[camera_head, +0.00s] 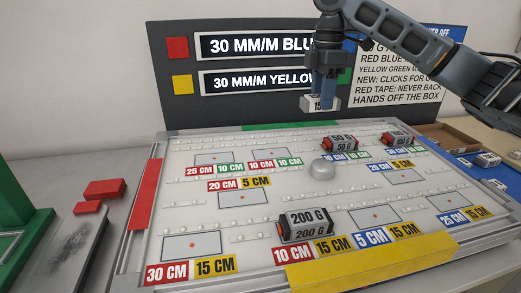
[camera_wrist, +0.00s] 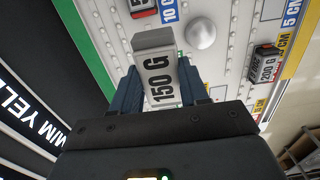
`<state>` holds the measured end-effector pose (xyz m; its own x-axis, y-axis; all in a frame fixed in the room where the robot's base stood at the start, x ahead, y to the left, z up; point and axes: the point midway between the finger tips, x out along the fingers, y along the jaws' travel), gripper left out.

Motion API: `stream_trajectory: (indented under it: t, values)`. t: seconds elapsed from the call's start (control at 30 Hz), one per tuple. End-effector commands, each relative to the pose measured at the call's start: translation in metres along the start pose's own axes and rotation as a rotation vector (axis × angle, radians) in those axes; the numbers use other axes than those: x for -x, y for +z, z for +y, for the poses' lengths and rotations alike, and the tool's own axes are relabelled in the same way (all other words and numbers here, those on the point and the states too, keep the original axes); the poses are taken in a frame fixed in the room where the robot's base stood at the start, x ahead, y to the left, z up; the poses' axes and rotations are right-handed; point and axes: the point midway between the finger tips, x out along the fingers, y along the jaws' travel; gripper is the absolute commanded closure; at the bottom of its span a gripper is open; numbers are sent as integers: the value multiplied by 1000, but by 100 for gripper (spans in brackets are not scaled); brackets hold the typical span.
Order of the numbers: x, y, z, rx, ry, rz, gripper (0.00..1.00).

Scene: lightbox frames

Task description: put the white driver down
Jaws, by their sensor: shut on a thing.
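My gripper (camera_head: 322,90) hangs at the upper middle of the head view, fingers pointing down, in front of the dark sign. No tool-shaped driver shows.
The board carries a 200 G block (camera_head: 304,226), a 50 G block (camera_head: 340,144), another red-ended block (camera_head: 398,138) and a round silver knob (camera_head: 321,169). Several outlined pads, one at the front left (camera_head: 192,246), are empty. Red blocks (camera_head: 104,189) lie left of the board.

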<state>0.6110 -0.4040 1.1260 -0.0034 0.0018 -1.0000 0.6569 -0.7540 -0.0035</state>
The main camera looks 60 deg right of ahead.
Motion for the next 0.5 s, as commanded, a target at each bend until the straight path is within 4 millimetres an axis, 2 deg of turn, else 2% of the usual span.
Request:
stream_trajectory:
  t: [0.07, 0.17, 0.5]
  values:
    - [2, 2, 0, 9, 0, -1, 96]
    - [-3, -8, 1, 16, -2, 1, 96]
    - [-44, -78, 8, 16, -4, 3, 96]
